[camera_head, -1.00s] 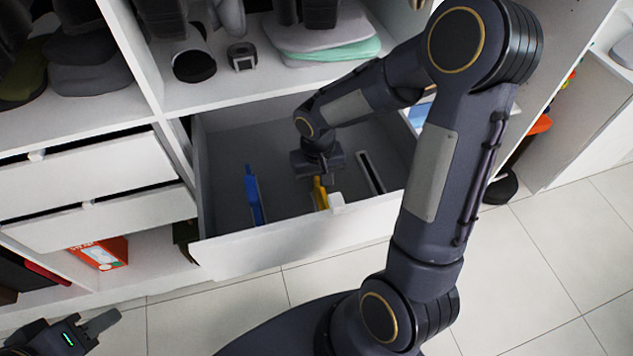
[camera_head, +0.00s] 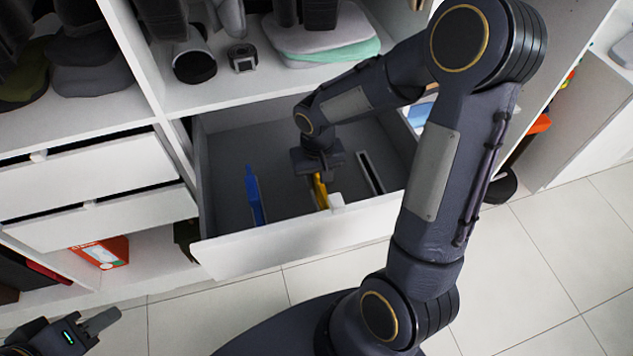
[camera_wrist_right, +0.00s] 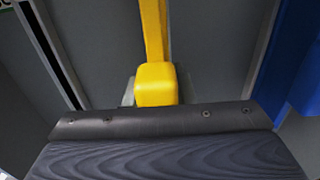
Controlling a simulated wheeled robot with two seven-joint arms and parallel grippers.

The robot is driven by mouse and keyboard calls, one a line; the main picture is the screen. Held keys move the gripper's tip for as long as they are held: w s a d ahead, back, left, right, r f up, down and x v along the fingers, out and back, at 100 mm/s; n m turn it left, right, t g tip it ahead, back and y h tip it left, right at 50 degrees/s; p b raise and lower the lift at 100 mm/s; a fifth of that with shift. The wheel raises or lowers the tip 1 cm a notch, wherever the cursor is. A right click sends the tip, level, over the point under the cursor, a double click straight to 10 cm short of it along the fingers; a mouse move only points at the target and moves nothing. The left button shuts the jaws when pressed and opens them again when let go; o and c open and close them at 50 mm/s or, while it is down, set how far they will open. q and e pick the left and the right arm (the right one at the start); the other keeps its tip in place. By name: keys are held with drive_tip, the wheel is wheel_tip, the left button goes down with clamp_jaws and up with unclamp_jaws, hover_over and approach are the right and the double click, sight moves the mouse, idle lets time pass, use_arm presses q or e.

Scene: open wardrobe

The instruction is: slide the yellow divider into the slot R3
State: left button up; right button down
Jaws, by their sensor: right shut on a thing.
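The yellow divider (camera_head: 320,191) stands inside the open drawer, close to its front wall. My right gripper (camera_head: 319,174) reaches down into the drawer and is shut on the divider's upper part. In the right wrist view the yellow divider (camera_wrist_right: 154,84) rises from the gripper's edge, with pale pieces beside its end. Whether it sits in a slot cannot be told. A pale-edged dark slot (camera_head: 372,173) lies to the right of it, apart. No R3 label is readable. My left gripper (camera_head: 100,322) is at the bottom left, partly cut off, far from the drawer.
A blue divider (camera_head: 254,195) stands to the left in the same drawer (camera_head: 300,246). Shelves with shoes and folded cloth are above. The tiled floor in front is clear.

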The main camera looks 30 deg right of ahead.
drive_tip(key=shift+r, duration=0.15)
drive_tip(key=shift+r+p, duration=1.45)
drive_tip(key=shift+r, duration=0.45)
drive_tip(key=shift+r+p, duration=0.4)
drive_tip(key=shift+r, duration=0.1)
drive_tip(key=shift+r+p, duration=0.45)
drive_tip(key=shift+r, duration=0.15)
drive_tip(key=s+d, duration=0.1)
drive_tip(key=d, duration=0.6)
drive_tip(key=s+d+f, duration=0.1)
drive_tip(key=s+d, duration=0.1)
drive_tip(key=d, duration=0.5)
drive_tip(key=shift+s+d, duration=0.25)
drive_tip(key=shift+d, duration=0.05)
drive_tip(key=shift+f, duration=0.15)
